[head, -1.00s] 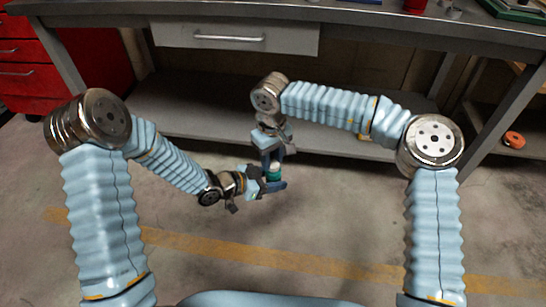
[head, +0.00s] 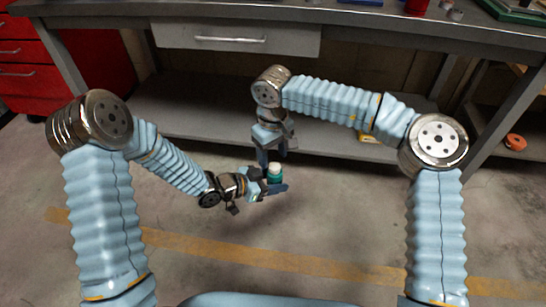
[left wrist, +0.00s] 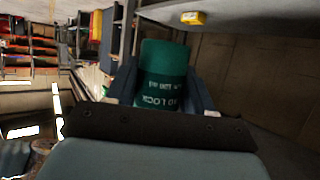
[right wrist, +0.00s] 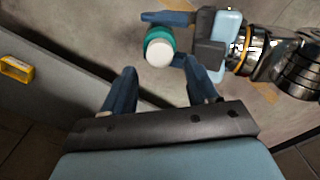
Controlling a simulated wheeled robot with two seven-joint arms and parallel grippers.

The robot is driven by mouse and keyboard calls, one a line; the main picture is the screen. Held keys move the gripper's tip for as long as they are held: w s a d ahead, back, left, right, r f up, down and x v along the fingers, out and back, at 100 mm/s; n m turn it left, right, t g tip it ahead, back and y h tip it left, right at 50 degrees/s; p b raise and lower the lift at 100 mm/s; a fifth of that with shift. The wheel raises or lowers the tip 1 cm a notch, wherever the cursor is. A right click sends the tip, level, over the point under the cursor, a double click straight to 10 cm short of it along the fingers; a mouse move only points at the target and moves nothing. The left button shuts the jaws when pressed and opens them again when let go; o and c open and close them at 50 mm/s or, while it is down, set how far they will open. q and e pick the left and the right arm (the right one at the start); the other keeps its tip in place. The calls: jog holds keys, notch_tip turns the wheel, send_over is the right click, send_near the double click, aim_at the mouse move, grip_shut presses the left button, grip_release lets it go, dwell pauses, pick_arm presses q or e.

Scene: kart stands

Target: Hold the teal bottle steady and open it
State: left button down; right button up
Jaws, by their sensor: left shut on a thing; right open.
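The teal bottle (head: 274,178) is upright in my left gripper (head: 276,187), which is shut around its body. A pale, round cap (head: 275,167) sits on its top. In the left wrist view the bottle (left wrist: 163,75) stands between the two fingers, with white lettering on its side. My right gripper (head: 273,157) is open and empty just above the cap, fingers pointing down. In the right wrist view the cap (right wrist: 159,53) lies beyond and between the open fingertips (right wrist: 160,80), apart from them.
A grey workbench (head: 350,22) with a drawer (head: 235,38) and a lower shelf (head: 190,108) stands ahead. A yellow box (right wrist: 16,69) lies on the shelf. A red cabinet (head: 95,65) is at the left. The floor around the grippers is clear.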

aim_at(275, 179)
notch_tip(275, 179, up, 2)
jog(key=shift+r, duration=0.25)
jog(key=shift+c, duration=0.4)
jog(key=m, duration=0.5)
jog(key=shift+s+r, duration=0.1)
jog(key=m, duration=0.2)
jog(key=shift+r+m, duration=0.1)
jog(key=shift+m, duration=0.3)
jog(key=m, duration=0.6)
jog(key=shift+s+r, duration=0.15)
jog(key=shift+r, duration=0.05)
jog(key=m, duration=0.2)
jog(key=shift+m, duration=0.4)
jog(key=m, duration=0.5)
jog(key=shift+s+d+r+m, duration=0.1)
jog(key=shift+r+m, duration=0.2)
jog(key=shift+m, duration=0.1)
jog(key=m, duration=0.3)
jog(key=shift+r, duration=0.15)
jog(key=m, duration=0.5)
jog(key=shift+d+r, duration=0.1)
jog(key=shift+r, duration=0.15)
jog(key=m, duration=0.5)
jog(key=shift+r, duration=0.2)
jog(key=shift+m, duration=0.4)
jog(key=shift+f, duration=0.3)
notch_tip(275, 179, down, 7)
jog(key=shift+f, duration=0.15)
